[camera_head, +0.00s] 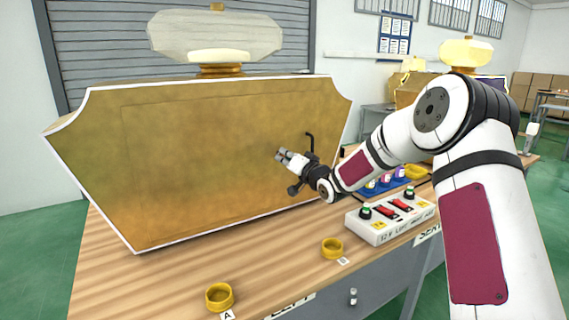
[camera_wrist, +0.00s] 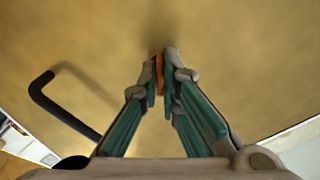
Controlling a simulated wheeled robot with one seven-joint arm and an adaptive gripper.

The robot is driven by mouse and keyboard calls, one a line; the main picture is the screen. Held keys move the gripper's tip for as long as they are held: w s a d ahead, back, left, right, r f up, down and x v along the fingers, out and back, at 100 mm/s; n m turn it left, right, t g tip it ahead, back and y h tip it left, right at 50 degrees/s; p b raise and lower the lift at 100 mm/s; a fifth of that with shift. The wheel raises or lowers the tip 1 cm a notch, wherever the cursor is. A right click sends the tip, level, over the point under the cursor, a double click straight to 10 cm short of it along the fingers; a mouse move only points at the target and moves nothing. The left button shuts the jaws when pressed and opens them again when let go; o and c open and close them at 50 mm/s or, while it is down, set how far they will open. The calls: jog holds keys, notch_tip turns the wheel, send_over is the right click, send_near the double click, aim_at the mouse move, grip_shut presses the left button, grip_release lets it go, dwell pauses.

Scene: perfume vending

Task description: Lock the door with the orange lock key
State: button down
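The door is the large golden front panel (camera_head: 200,150) of a perfume-bottle-shaped machine; it also fills the wrist view (camera_wrist: 230,50). It lies flush in its white-edged frame. My gripper (camera_head: 281,154) is at the right part of the panel, its fingertips against or very near the surface. In the wrist view the fingers (camera_wrist: 160,85) are nearly together, with the orange lock key (camera_wrist: 159,72) between them. The key is mostly hidden by the fingertips, so its turn angle cannot be told. A black bent handle (camera_wrist: 45,95) stands out from the door left of the fingers.
The wooden table (camera_head: 180,262) carries the machine. A white button box (camera_head: 385,222) sits right of it, below my arm. Two yellow round holders (camera_head: 219,296) (camera_head: 332,249) stand near the front edge. Several small bottles (camera_head: 385,180) are behind the arm.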

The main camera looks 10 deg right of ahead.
jog(key=shift+f+n+b, duration=0.1)
jog(key=shift+n+b, duration=2.6)
jog(key=shift+n, duration=1)
jog(key=c, duration=1.8)
grip_release()
jog(key=v, duration=1.2)
